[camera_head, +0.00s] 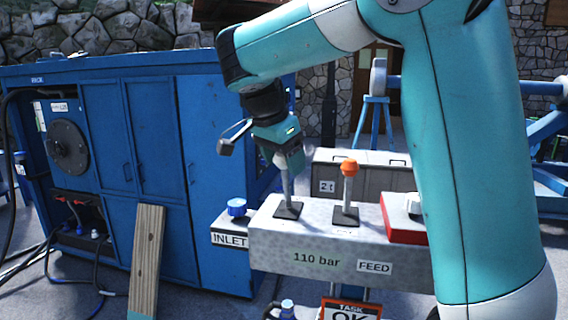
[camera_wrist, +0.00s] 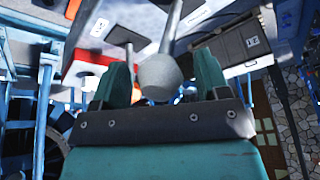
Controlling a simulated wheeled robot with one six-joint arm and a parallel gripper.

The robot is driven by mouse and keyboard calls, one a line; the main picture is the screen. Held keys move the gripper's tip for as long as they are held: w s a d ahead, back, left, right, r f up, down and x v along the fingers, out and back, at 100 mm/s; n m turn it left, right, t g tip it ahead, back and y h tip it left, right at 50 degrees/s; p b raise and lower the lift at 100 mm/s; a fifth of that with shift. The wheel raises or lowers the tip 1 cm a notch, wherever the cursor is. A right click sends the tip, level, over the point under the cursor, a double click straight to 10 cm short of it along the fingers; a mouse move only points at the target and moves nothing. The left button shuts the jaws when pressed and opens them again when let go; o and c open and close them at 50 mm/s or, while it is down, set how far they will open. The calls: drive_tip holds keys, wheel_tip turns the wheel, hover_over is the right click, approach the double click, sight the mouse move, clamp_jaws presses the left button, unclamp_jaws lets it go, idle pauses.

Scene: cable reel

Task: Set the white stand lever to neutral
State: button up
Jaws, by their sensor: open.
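The white stand lever (camera_head: 287,188) rises from a dark square base on the left of a grey block marked "110 bar" and "FEED" (camera_head: 330,245). Its shaft leans slightly left in the head view, and my gripper (camera_head: 283,158) hides its top. In the wrist view its pale rounded knob (camera_wrist: 158,74) lies between the two teal fingers of my gripper (camera_wrist: 163,82). The fingers are open, with visible gaps beside the knob. Any marks for the lever's positions are too small to read.
A second lever with an orange knob (camera_head: 348,168) stands close to the right. Further right is a red box (camera_head: 403,225). A blue knob (camera_head: 237,207) sits above the INLET label at left. A blue cabinet (camera_head: 155,150) fills the left; a grey case (camera_head: 365,160) is behind.

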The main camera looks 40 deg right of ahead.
drive_tip(key=shift+c, duration=0.3)
drive_tip(key=c, duration=1.2)
drive_tip(key=shift+w+d+r, duration=0.15)
drive_tip(key=w+d+y+p, duration=0.1)
drive_tip(key=w+d+g+y+p, duration=0.1)
drive_tip(key=d+p, duration=0.1)
drive_tip(key=w+d+r+g+y+p, duration=0.1)
drive_tip(key=p, duration=0.1)
drive_tip(key=shift+w+d, duration=0.3)
drive_tip(key=o, duration=1.3)
drive_tip(key=shift+c, duration=0.2)
